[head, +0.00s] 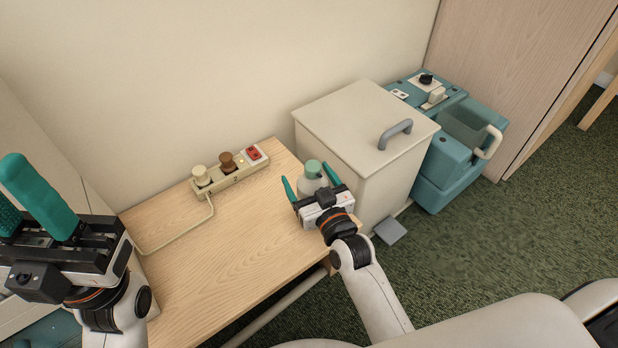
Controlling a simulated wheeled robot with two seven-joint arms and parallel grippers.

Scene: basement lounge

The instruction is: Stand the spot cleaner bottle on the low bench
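The spot cleaner bottle (312,180), pale with a grey-green cap, is upright at the right end of the wooden low bench (225,255), beside a cream bin. My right gripper (311,176) has its two teal fingers spread wide, one on each side of the bottle. The gripper's body hides the bottle's lower part, so I cannot tell whether its base touches the bench. My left gripper (25,200) is at the far left, above the bench's left end, with its fingers apart and nothing between them.
A power strip (231,170) with plugs lies along the bench's back edge, its cord (185,238) running left. A cream lidded bin (362,140) stands close to the bench's right end, with a teal cleaning machine (450,140) beyond it. The bench's middle is clear.

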